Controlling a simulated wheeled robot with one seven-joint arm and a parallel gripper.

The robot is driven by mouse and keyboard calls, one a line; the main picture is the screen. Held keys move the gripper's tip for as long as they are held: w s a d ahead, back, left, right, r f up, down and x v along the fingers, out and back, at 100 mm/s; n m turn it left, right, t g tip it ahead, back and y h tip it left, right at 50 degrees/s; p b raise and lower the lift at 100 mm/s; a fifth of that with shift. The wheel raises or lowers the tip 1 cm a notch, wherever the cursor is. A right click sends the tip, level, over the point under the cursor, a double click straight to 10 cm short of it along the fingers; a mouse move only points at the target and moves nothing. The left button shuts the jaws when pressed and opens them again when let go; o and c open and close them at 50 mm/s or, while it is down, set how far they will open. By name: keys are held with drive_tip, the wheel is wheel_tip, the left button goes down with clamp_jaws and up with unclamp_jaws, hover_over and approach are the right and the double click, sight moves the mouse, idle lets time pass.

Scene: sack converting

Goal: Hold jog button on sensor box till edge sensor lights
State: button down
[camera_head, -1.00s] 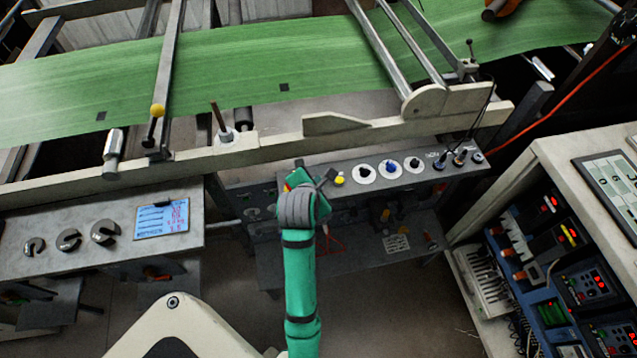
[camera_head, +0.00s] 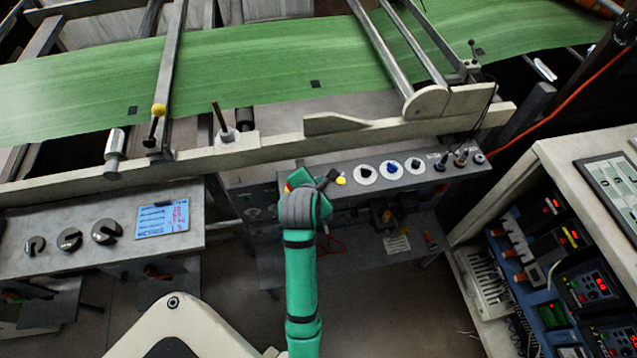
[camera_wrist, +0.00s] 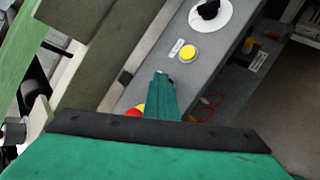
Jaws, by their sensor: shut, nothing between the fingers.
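The sensor box is a grey panel (camera_head: 440,170) below the cream machine rail. A yellow button (camera_head: 341,181) sits on it, left of knobs on white discs; the button also shows uncovered in the wrist view (camera_wrist: 188,52). My gripper (camera_head: 326,180) is shut and empty, its tip just left of that button. In the wrist view its green tip (camera_wrist: 162,78) hides the panel beneath, so I cannot tell whether it touches or presses anything. A red-and-yellow control (camera_wrist: 134,111) is partly hidden beside it. I cannot make out a lit edge sensor.
A green web (camera_head: 230,80) with dark marks runs across the machine above the rail. A cabinet with drives and red displays (camera_head: 572,235) stands at right. The floor between is partly clear.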

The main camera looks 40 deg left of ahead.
drive_tip(key=shift+s, duration=0.15)
idle(0.6)
drive_tip(key=shift+r, duration=0.95)
drive_tip(key=shift+w+r, duration=0.25)
drive_tip(key=shift+r, duration=0.75)
drive_tip(key=shift+s+a+r, duration=0.1)
drive_tip(key=shift+r, duration=1.3)
drive_tip(key=shift+s, duration=0.1)
